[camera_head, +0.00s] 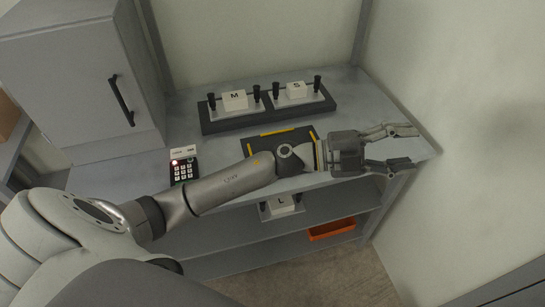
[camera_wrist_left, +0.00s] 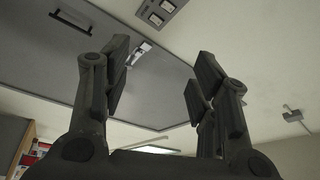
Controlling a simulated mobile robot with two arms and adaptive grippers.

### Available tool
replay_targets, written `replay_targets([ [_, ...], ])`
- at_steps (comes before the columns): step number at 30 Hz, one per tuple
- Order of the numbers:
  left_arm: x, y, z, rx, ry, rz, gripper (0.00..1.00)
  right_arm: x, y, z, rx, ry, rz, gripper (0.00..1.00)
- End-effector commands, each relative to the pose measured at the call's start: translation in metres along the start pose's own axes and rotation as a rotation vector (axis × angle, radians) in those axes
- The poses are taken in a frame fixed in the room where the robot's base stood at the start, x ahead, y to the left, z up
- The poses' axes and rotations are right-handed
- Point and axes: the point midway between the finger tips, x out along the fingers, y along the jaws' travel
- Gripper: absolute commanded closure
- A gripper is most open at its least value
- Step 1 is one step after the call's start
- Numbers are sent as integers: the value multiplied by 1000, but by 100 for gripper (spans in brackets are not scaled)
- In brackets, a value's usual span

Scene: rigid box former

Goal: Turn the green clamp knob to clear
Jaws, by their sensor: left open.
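No green clamp knob can be made out in either view. My left gripper (camera_head: 408,147) is open and empty, reaching past the right end of the grey worktable (camera_head: 350,90). In the left wrist view its two fingers (camera_wrist_left: 160,72) stand wide apart with nothing between them. My left arm crosses a dark plate with yellow strips (camera_head: 262,143) on the table and hides part of it. My right gripper is not in view.
A dark rack (camera_head: 270,118) holds blocks marked M (camera_head: 235,100) and S (camera_head: 296,89) between black posts. A keypad (camera_head: 184,170) stands at the left, beside a grey cabinet (camera_head: 75,80). Below are an L block (camera_head: 281,205) and an orange bin (camera_head: 332,229). A wall is close on the right.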

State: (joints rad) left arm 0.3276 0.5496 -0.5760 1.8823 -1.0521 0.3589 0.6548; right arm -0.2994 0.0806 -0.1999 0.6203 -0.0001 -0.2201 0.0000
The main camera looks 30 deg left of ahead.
Motion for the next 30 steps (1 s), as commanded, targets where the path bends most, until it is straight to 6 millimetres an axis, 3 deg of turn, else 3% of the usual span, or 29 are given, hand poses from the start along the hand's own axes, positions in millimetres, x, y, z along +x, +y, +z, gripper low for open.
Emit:
replay_targets([
  [5, -11, 40, -1, 181, 146, 381, 46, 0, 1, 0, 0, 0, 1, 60],
  [8, -35, 61, 17, 256, 163, 620, 46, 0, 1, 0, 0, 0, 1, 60],
  [12, -90, 72, 60, 325, 98, 968, 46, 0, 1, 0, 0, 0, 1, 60],
  [14, -119, 68, 82, 341, 38, 1115, 46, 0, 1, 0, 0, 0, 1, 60],
  [18, -190, 42, 127, 339, -149, 1415, 46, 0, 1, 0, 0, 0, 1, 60],
  [21, -232, 18, 145, 317, -282, 1565, 46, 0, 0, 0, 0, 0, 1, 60],
  [25, -266, -5, 156, 286, -402, 1675, 46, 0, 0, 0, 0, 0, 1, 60],
  [30, -280, -8, 160, 269, -446, 1715, 46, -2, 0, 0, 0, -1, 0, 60],
])
